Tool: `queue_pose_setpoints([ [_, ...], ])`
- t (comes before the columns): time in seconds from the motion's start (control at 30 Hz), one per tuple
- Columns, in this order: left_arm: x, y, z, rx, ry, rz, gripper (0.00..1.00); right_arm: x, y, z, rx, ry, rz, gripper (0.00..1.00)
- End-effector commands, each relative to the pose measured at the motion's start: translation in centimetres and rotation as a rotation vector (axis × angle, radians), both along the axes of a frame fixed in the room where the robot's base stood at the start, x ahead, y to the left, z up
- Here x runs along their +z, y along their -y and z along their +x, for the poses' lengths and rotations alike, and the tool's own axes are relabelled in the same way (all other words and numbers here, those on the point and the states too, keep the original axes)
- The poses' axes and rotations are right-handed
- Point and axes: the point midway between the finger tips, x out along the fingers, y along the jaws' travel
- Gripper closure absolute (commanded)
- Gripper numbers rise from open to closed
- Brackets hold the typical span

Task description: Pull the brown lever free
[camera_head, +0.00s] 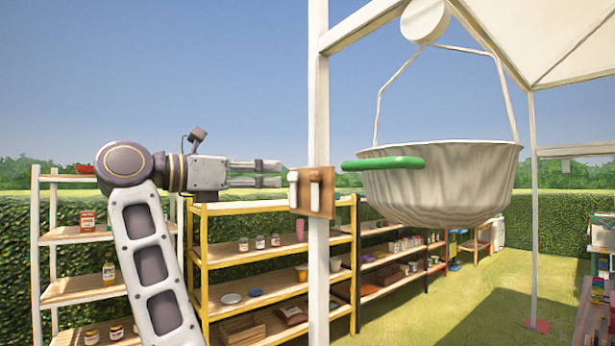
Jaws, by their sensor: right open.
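A brown wooden piece (322,192) with two pale pegs (293,190) is fixed on a white post (318,110) near the middle of the view. It is the only brown lever-like part I see; its exact shape is hard to tell. A small gap shows between the fingertips and the pegs.
A large pale bucket (440,185) with a green handle (383,163) hangs from a white round part (425,20) right of the post. A yellow shelf (270,209) with jars stands behind the post. Open grass (470,300) lies at the right.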

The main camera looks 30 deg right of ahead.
Motion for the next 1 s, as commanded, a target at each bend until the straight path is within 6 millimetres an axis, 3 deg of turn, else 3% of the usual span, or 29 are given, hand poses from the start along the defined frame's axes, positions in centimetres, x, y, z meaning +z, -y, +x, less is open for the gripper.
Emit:
queue_pose_setpoints([
  [0.7,1.3,0.1,0.0,0.000,0.001,-0.001,0.60,0.1,8.9,0.6,-0.004,0.000,-0.001,0.48],
  [1.0,1.7,0.1,0.0,0.000,0.001,-0.001,0.60,0.1,11.2,0.9,-0.002,0.000,0.000,0.48],
])
